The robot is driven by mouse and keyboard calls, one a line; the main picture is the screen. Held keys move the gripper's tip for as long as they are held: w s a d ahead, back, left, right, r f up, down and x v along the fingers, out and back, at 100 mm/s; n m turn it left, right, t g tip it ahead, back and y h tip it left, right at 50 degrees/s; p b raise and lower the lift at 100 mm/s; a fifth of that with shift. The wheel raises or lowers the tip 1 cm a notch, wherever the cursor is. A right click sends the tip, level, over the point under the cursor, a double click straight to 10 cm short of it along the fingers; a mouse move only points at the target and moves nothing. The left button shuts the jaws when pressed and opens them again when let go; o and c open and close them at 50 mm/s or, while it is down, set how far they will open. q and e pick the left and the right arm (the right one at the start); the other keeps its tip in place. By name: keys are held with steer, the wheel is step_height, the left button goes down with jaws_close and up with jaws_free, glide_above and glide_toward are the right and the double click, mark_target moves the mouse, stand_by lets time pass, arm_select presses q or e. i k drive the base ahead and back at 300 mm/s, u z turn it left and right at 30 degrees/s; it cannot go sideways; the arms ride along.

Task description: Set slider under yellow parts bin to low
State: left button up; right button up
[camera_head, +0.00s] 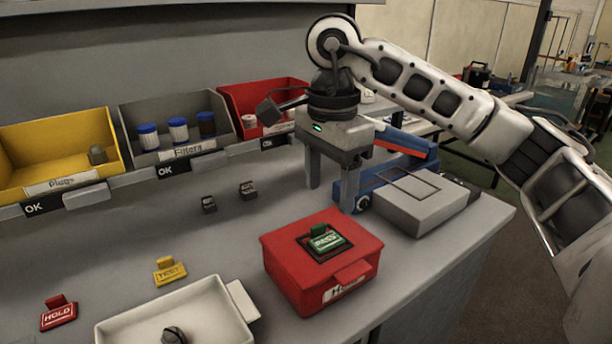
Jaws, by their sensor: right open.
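The yellow parts bin (58,145) stands at the far left of the bench, with a "Plugs" label and one grey plug (97,154) inside. On the rail under it, a dark strip reads "OK" (43,205), and the grey slider (87,195) sits just right of that strip. My right gripper (331,200) points down over the right part of the bench, behind the red box, well to the right of the slider. Its two fingers are apart with nothing visible between them. My left gripper is not in view.
A grey "Filters" bin (165,112) and a red bin (238,95) stand beside the yellow one. The red box (290,283) carries a green tag (327,240). A white tray (125,328), yellow tag (169,272), red tag (58,317) and grey device (420,208) occupy the bench. Its left middle is clear.

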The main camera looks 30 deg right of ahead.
mark_target(85, 196)
steer(key=k, duration=1)
